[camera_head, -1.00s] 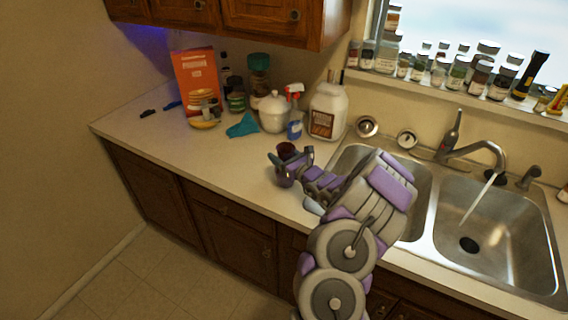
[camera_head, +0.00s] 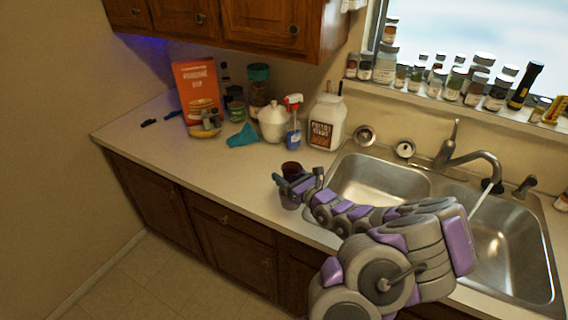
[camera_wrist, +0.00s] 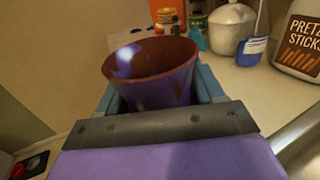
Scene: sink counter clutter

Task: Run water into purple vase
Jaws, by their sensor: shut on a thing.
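The purple vase (camera_wrist: 155,88) has a reddish-brown inside and sits upright between the fingers of my gripper (camera_wrist: 155,100) in the wrist view. My gripper is shut on it. In the head view the vase (camera_head: 291,169) shows at my gripper (camera_head: 288,184), near the counter's front edge, left of the sink. I cannot tell whether its base touches the counter. The faucet (camera_head: 472,157) stands behind the double sink, and a stream of water (camera_head: 483,197) falls from its spout into the right basin (camera_head: 515,250). My arm hides part of both basins.
A pretzel jar (camera_head: 325,122), spray bottle (camera_head: 293,125), white lidded pot (camera_head: 272,122), teal cloth (camera_head: 243,136) and orange box (camera_head: 196,88) stand along the back of the counter. Several small jars line the window sill (camera_head: 450,98). The left basin (camera_head: 375,180) looks empty.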

